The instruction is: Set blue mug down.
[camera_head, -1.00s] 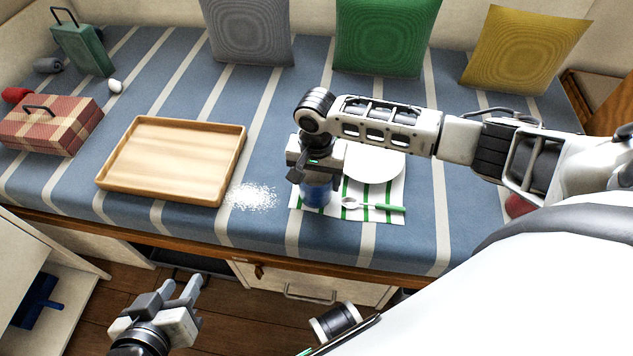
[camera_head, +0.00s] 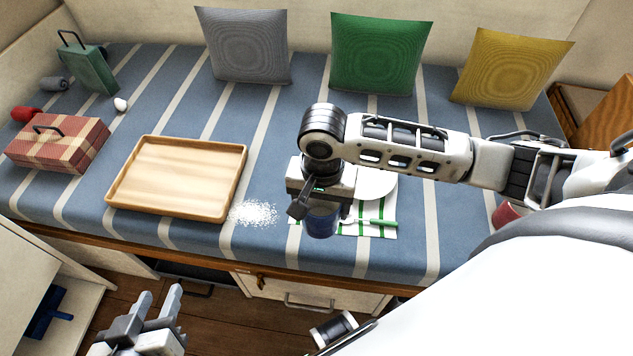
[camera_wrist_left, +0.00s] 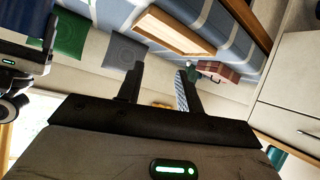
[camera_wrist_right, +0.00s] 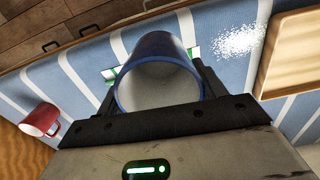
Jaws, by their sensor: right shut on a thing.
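The blue mug (camera_head: 322,222) is between the fingers of my right gripper (camera_head: 319,201), over the front left part of the striped napkin, and appears raised above the bench. In the right wrist view the mug (camera_wrist_right: 158,48) shows its blue rim and pale inside, with a finger on each side; my right gripper (camera_wrist_right: 155,88) is shut on it. My left gripper (camera_head: 158,296) is open and empty, low in front of the bench. Its two spread fingers also show in the left wrist view (camera_wrist_left: 158,85).
A white plate (camera_head: 377,184), napkin (camera_head: 383,231) and green-handled spoon (camera_head: 375,222) lie beside the mug. White grains (camera_head: 253,213) and a wooden tray (camera_head: 240,180) are to the left. A red mug (camera_head: 507,213) is at right, partly hidden by my arm. Bench space between napkin and pillows is clear.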

